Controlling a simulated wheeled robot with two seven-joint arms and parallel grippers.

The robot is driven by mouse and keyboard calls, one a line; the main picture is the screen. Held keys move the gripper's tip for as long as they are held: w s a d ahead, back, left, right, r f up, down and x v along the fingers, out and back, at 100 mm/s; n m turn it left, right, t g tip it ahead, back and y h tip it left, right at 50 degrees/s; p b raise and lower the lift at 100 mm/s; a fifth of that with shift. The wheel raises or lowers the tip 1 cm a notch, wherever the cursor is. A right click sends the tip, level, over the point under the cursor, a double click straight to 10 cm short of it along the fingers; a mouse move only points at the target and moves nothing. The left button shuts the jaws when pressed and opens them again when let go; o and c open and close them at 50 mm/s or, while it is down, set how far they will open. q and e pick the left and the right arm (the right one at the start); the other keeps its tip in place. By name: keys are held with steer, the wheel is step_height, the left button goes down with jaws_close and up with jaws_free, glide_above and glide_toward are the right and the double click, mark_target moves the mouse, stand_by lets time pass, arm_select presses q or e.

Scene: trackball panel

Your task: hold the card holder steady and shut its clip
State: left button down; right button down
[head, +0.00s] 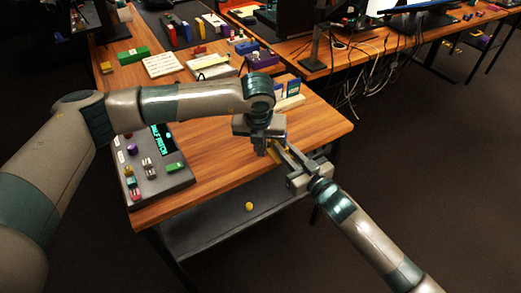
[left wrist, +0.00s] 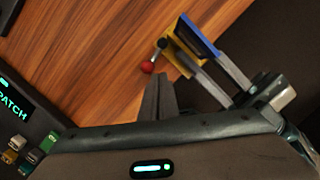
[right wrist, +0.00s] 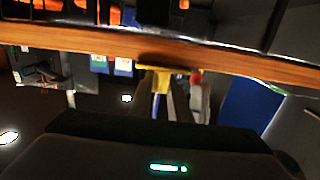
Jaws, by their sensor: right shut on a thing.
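My right gripper (left wrist: 205,62) is shut on the holder from the right. Yellow also shows between its fingers in the right wrist view (right wrist: 161,82), with the red ball (right wrist: 196,76) beside it. My left gripper (left wrist: 162,76) looks shut and empty, pointing down just short of the red ball. In the head view it (head: 260,152) hides most of the holder.
A dark panel (head: 150,190) with buttons and a lit display stands left on the wooden table (head: 215,165). Blue-and-white card stands (head: 290,92) are behind my left wrist. A yellow round thing (head: 249,206) lies on the grey shelf (head: 215,228) below.

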arm_select(q)
steer(key=v, duration=0.9)
steer(key=shift+a, duration=0.1)
steer(key=c, duration=1.7)
jaws_free()
steer(key=shift+o, duration=0.2)
steer(key=w+r+m+g, duration=0.1)
steer(key=w+m, duration=0.1)
steer(key=m, duration=0.7)
steer(key=w+a+r+m+g, duration=0.1)
steer(key=w+m, duration=0.2)
steer(key=m, duration=0.7)
steer(key=shift+r+g, duration=0.35)
steer(key=shift+g, duration=0.05)
steer(key=shift+w+a, duration=0.1)
steer(key=shift+w, duration=0.05)
